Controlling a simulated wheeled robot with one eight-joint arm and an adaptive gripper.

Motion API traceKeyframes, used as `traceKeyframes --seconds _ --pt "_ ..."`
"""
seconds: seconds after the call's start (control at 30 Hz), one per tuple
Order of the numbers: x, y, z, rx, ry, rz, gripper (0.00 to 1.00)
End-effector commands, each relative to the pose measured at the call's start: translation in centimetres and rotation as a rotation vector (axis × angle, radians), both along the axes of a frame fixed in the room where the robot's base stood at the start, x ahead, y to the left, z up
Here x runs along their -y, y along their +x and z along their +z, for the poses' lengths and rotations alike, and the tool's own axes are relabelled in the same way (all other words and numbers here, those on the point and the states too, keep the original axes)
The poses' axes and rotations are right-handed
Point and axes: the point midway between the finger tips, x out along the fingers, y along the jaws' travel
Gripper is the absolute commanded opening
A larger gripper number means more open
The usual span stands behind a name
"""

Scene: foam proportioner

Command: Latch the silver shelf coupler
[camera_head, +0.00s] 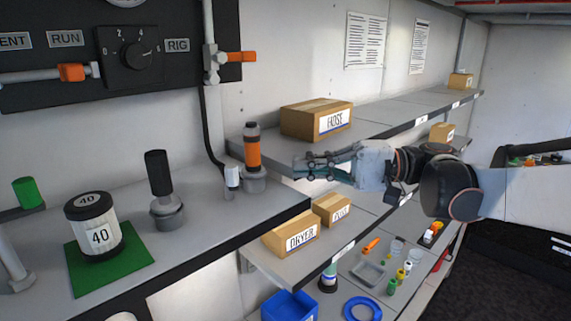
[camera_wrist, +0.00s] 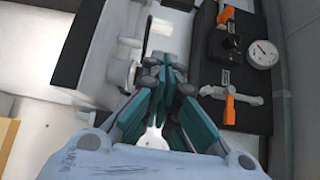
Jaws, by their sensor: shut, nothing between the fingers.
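A silver coupler (camera_head: 254,182) stands upright at the right end of the grey worktop, with an orange, dark-banded cylinder (camera_head: 252,148) rising from it. A second silver coupler (camera_head: 167,214), with a black cylinder on top, stands further left, so I cannot tell for sure which one the task names. My gripper (camera_head: 300,166) is shut and empty, pointing left just right of the orange cylinder in the head view. Contact cannot be told. In the wrist view, my gripper (camera_wrist: 166,76) has its fingers together, beside a pale round fitting (camera_wrist: 122,72) that I cannot identify clearly.
A small white plug (camera_head: 231,177) on a black hose stands left of the orange cylinder. A HOSE box (camera_head: 316,119) sits on the upper shelf behind my gripper. DRYER (camera_head: 290,234) and another box stand below. A black control panel (camera_head: 120,55) hangs on the wall.

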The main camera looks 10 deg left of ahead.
Motion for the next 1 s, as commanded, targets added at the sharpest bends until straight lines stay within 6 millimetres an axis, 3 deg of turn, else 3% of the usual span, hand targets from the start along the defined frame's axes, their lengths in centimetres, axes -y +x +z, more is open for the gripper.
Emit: traceKeyframes --seconds 0.3,0.5,1.0 --pt "-5.5 -0.8 0.2 0.000 0.000 0.003 0.00" --pt "-7.9 -1.0 0.1 0.000 0.000 0.002 0.00" --pt "-8.8 -1.1 0.0 0.000 0.000 -0.002 0.00"
